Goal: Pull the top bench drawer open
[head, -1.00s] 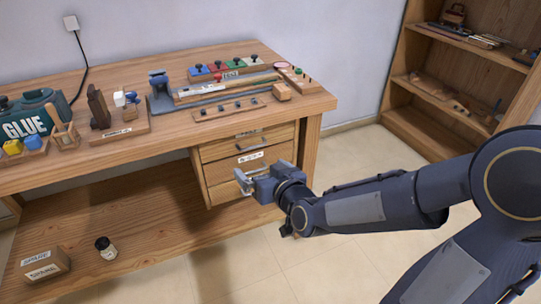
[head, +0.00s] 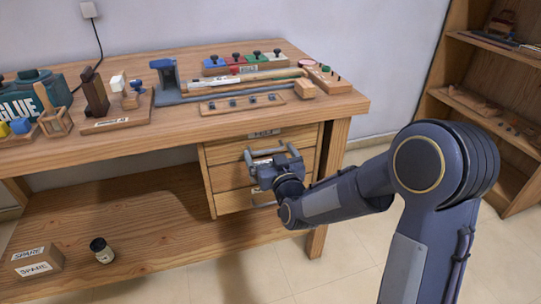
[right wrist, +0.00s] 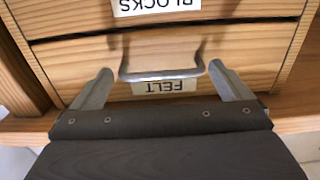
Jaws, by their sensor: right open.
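The top bench drawer (head: 228,148) is the highest of three wooden drawers under the bench's right end. It looks shut. In the right wrist view, which is upside down, its front (right wrist: 255,50) carries a FELT label (right wrist: 165,87) and a metal bar handle (right wrist: 163,76). My right gripper (head: 271,152) is in front of this drawer, open and empty. In the right wrist view its fingers (right wrist: 161,85) stand one on each side of the handle, apart from it. In the head view the gripper hides the handle. My left gripper is not in view.
The workbench (head: 345,105) top overhangs the drawers, with tools and blocks on it. The BLOCKS label (right wrist: 158,5) marks the drawer below. A jar (head: 102,250) and a box (head: 38,262) stand on the lower shelf. A shelf unit (head: 440,75) is at the right.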

